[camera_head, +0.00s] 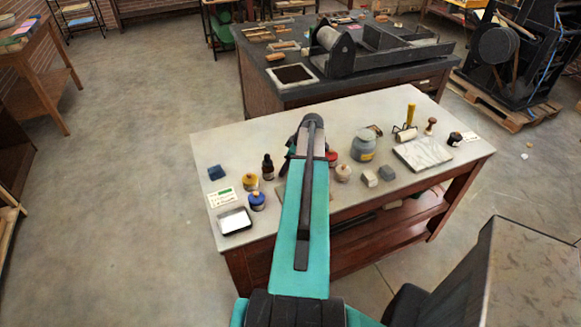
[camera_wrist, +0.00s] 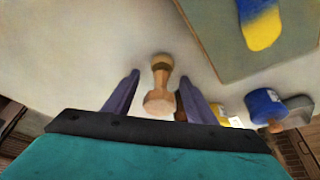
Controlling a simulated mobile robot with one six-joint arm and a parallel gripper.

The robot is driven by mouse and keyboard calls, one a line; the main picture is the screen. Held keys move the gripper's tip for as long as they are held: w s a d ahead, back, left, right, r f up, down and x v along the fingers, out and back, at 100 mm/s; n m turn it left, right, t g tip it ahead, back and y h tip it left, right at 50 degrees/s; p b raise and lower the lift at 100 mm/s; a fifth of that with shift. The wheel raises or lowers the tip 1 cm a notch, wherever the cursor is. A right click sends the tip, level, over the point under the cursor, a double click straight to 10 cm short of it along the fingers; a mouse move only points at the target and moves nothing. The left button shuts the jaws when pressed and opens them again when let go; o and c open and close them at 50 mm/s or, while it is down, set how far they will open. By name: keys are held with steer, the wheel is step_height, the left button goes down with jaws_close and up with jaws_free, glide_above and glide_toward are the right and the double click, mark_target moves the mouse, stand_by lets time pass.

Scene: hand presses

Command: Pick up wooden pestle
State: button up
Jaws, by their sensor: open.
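The wooden pestle (camera_wrist: 160,84) is a light brown piece with a narrow waist and wider ends, seen in the wrist view. It lies in the picture between the two purple-grey fingers of my gripper (camera_wrist: 160,75). The fingers are open, with a gap on either side of the pestle, and do not appear to touch it. In the head view my arm reaches over the pale worktable (camera_head: 225,143) and hides the fingers; I cannot make out this pestle there.
In the wrist view a blue jar (camera_wrist: 266,106) and a yellow jar (camera_wrist: 228,112) stand right of the fingers. A board (camera_wrist: 215,45) with blue and yellow colour lies upper right. In the head view a grey jar (camera_head: 363,146) and a stone slab (camera_head: 423,153) stand right of my arm.

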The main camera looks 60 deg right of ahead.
steer(key=c, duration=1.1)
steer(key=shift+r, duration=0.2)
steer(key=shift+c, duration=0.2)
steer(key=shift+r+b, duration=1.1)
steer(key=shift+r, duration=0.3)
steer(key=s+b, duration=0.1)
steer(key=s, duration=0.4)
steer(key=s+d+r+b, duration=0.1)
steer(key=s+b, duration=0.1)
steer(key=s, duration=0.3)
steer(key=s+d+b, duration=0.1)
steer(key=s+b, duration=0.1)
steer(key=s, duration=0.4)
steer(key=shift+d+r, duration=0.2)
steer(key=shift+r, duration=0.2)
steer(key=shift+w+r, duration=0.1)
steer(key=shift+w, duration=0.05)
